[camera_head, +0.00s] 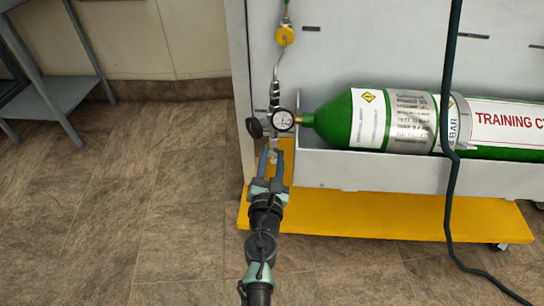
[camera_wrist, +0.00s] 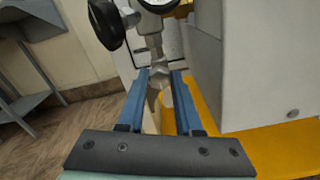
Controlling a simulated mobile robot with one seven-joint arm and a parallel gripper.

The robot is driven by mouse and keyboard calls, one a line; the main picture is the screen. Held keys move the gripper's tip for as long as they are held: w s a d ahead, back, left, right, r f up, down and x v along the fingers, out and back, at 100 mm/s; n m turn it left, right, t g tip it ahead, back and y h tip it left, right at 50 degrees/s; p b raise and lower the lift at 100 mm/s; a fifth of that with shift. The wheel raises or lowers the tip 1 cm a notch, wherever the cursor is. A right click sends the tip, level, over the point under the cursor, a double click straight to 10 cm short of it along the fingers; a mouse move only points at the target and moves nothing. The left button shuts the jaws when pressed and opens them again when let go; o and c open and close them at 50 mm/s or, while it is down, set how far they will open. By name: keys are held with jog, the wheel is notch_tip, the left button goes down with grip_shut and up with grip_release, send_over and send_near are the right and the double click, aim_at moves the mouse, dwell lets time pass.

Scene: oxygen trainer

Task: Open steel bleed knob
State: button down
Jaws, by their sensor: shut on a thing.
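The steel bleed knob (camera_wrist: 158,78) is a small silver piece below the pressure gauge (camera_wrist: 158,3). It sits between the tips of my gripper's two blue fingers (camera_wrist: 160,76) in the wrist view, and the fingers are shut on it. In the head view my gripper (camera_head: 271,158) reaches up from below to just under the gauge (camera_head: 284,119). The knob is small there and mostly hidden by the fingers. Its turned angle cannot be told.
A black knob (camera_head: 254,128) stands left of the gauge, close to my fingers. A green cylinder (camera_head: 335,122) lies to the right in a grey cart with a yellow base (camera_head: 400,218). A black cable (camera_head: 446,100) hangs in front. The floor (camera_head: 110,200) at left is clear.

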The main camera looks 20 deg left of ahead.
jog(key=shift+f+n, duration=0.1)
jog(key=shift+n, duration=0.3)
jog(key=c, duration=0.6)
grip_release()
jog(key=v, duration=1.3)
